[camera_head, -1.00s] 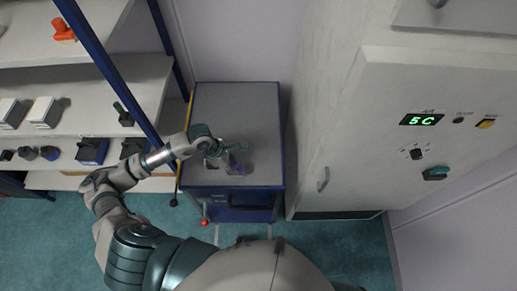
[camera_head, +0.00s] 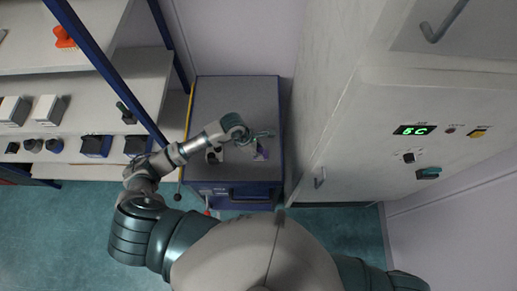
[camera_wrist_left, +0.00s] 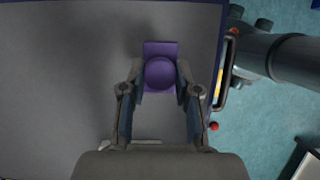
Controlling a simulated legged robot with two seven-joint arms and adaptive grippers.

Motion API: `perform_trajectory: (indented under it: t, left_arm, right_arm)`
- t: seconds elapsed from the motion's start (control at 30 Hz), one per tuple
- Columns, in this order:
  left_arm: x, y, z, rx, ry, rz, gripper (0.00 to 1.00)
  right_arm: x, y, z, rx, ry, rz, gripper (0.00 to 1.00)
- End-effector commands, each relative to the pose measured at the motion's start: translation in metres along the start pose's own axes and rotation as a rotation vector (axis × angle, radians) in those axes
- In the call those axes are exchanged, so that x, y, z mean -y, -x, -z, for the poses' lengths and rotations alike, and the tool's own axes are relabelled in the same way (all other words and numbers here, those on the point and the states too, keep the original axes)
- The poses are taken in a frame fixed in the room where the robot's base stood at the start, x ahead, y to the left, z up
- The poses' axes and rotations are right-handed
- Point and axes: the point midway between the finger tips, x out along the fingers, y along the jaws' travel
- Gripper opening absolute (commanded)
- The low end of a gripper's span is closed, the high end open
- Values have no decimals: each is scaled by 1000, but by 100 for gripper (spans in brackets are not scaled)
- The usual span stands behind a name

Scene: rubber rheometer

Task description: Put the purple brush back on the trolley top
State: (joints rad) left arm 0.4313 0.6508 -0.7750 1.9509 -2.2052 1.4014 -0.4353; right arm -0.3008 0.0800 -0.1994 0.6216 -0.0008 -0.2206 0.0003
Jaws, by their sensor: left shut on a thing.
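The purple brush (camera_head: 260,155) is over the right part of the grey trolley top (camera_head: 235,95). In the left wrist view the brush (camera_wrist_left: 160,72) shows as a purple block with a round knob, between the two fingers. My left gripper (camera_wrist_left: 160,85) is shut on it; in the head view the gripper (camera_head: 263,138) partly covers it. Grey trolley top (camera_wrist_left: 60,80) surrounds the brush in the wrist view. I cannot tell whether the brush touches the surface. My right gripper is not in view.
A shelf unit (camera_head: 110,75) with several items stands left of the trolley. A tall pale cabinet (camera_head: 345,120) with a green display stands close on its right. The back of the trolley top is clear. A small dark item (camera_head: 213,156) shows beside my left forearm.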

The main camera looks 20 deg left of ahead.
Motion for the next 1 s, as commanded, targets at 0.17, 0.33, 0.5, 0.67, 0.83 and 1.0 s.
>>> perform_trajectory:
  t: [0.17,0.33,0.5,0.67,0.83,1.0]
  left_arm:
    - [-15,-2,1,0,-1,0,0]
    - [-14,-20,8,0,1,4,0]
    - [-15,-34,13,1,-1,0,0]
    - [-15,-34,14,1,-1,0,41]
    - [-15,-34,14,0,-1,0,56]
    - [-15,-34,14,0,-1,0,56]
  right_arm:
    - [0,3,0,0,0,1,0]
    - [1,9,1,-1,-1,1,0]
    - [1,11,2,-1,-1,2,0]
    - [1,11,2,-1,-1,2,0]
    - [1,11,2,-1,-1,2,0]
    - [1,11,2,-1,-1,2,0]
